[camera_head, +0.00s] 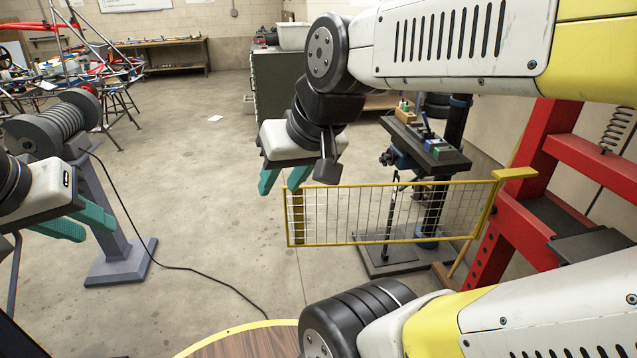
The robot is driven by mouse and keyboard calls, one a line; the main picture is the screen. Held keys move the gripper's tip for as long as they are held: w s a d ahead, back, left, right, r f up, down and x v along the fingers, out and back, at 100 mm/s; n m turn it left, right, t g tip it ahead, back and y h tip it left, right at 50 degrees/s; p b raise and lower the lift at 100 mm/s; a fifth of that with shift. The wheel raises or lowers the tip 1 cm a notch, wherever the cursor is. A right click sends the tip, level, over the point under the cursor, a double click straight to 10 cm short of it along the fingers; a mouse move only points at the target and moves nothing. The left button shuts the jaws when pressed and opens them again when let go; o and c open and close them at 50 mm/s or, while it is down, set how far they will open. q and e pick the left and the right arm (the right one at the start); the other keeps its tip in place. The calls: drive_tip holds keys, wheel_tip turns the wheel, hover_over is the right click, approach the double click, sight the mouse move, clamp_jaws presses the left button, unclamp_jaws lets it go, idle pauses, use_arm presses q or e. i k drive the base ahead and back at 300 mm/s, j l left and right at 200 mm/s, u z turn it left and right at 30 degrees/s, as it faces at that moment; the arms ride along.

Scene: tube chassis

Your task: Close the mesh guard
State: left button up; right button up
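The mesh guard (380,241) is a yellow frame with thin wire mesh. Its right end meets the red frame (500,235) of a press-like machine, and it reaches out to the left across the middle of the view. My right gripper (284,181) is above the guard's free left end, with its teal fingers apart and pointing down. I cannot tell whether it touches the frame. My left gripper (78,222) is at the far left, with teal fingers apart and empty, away from the guard.
A drill press with a dark table (430,150) stands behind the guard. A bench grinder (55,125) on a grey pedestal (118,225) is at the left, with a black cable on the floor. A round wooden surface (245,343) is at the bottom.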

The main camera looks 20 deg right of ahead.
sight(299, 222)
drive_tip(key=i+j+u, duration=0.2)
drive_tip(key=i, duration=0.6)
drive_tip(key=i+j+z, duration=0.1)
drive_tip(key=i+z, duration=0.2)
drive_tip(key=z, duration=0.15)
drive_tip(key=i+j+z, duration=0.2)
drive_tip(key=z, duration=0.25)
drive_tip(key=i+j+z, duration=0.1)
drive_tip(key=z, duration=0.3)
drive_tip(key=i+j+z, duration=0.1)
drive_tip(key=z, duration=0.35)
drive_tip(key=i+j+z, duration=0.2)
drive_tip(key=z, duration=0.2)
drive_tip(key=i+j+z, duration=0.1)
drive_tip(key=j+z, duration=0.15)
drive_tip(key=z, duration=0.15)
drive_tip(key=j+z, duration=0.2)
drive_tip(key=z, duration=0.2)
drive_tip(key=i+j+z, duration=0.15)
drive_tip(key=j+z, duration=0.25)
drive_tip(key=i+j+z, duration=0.1)
drive_tip(key=z, duration=0.3)
drive_tip(key=j+z, duration=0.85)
drive_tip(key=k+l+u, duration=0.2)
drive_tip(key=l, duration=0.2)
drive_tip(key=k+l+u, duration=0.15)
drive_tip(key=k+l, duration=0.1)
drive_tip(key=l, duration=0.1)
